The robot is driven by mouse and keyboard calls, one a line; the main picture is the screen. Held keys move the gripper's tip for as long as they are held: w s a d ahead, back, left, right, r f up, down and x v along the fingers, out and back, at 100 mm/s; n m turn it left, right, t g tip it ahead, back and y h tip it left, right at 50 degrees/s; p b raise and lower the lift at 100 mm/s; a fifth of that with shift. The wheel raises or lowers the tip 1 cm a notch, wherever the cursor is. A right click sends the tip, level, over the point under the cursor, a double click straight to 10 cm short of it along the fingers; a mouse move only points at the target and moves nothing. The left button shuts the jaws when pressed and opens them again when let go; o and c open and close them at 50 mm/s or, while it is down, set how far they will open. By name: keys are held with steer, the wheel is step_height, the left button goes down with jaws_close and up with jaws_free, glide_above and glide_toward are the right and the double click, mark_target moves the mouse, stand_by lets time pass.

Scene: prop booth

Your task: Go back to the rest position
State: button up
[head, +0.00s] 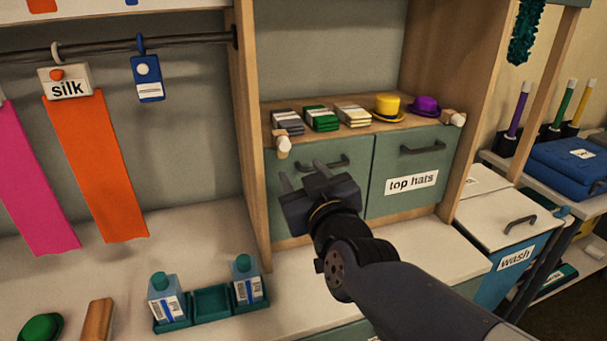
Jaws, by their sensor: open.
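My gripper (300,174) is open and empty. It is raised in front of the left door (303,212) of the green cabinet, and my arm comes in from the lower right. The gripper hides part of that door. The right door (395,195), labelled "top hats", is shut. On the shelf above the doors stand a yellow hat (388,106) and a purple hat (425,105), clear of the gripper.
Folded cloth stacks (322,119) lie beside the hats. Pink (28,180) and orange (98,170) cloths hang from a rail at left. Bottles (167,303) stand in a teal tray (211,301) on the counter below. A "wash" bin (510,268) stands at right.

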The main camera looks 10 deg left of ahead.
mark_target(285, 147)
steer(key=x, duration=1.1)
steer(key=shift+d, duration=0.1)
steer(key=shift+m, duration=0.3)
